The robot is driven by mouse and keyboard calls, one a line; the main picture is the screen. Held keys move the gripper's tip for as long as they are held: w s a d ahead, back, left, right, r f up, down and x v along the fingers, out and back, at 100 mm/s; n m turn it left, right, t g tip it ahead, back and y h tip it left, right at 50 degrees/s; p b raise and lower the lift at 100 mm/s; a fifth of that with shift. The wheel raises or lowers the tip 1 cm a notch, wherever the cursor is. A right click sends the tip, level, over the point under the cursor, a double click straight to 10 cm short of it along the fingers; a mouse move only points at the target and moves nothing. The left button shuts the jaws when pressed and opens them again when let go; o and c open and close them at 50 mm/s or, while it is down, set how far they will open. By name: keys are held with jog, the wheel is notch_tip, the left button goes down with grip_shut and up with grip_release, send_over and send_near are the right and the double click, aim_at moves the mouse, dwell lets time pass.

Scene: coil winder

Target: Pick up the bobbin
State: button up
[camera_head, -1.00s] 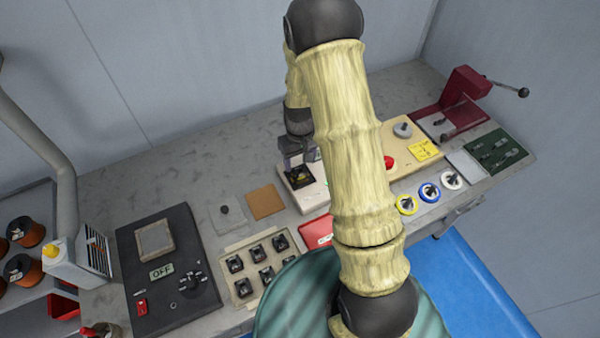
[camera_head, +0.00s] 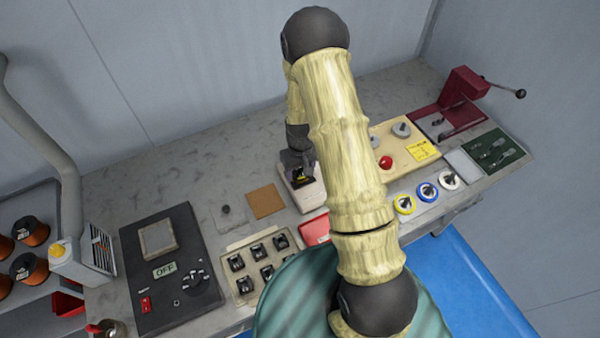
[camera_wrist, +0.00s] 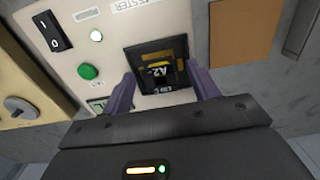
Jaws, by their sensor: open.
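In the wrist view, a dark bobbin with a yellow winding (camera_wrist: 161,71) and an "A2" label sits in the square black socket of the white tester (camera_wrist: 98,62). My gripper (camera_wrist: 163,84) is open, with one purple finger on the left and one on the right of the bobbin. I cannot tell whether either finger touches it. In the head view, my gripper (camera_head: 299,163) is low over the tester (camera_head: 308,195). The bobbin is only a small dark and yellow patch there, and my arm hides part of the tester.
A tray (camera_head: 232,246) with several black parts, a brown pad (camera_head: 265,201) and a black unit marked OFF (camera_head: 178,297) lie to the left. A beige panel with a red button (camera_head: 386,162) and a red press (camera_head: 466,86) stand to the right. The back left of the bench is clear.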

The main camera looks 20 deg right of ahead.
jog(key=c, duration=1.1)
jog(key=shift+c, duration=0.2)
jog(key=shift+r, duration=0.1)
notch_tip(320, 180, up, 10)
jog(key=b, duration=0.2)
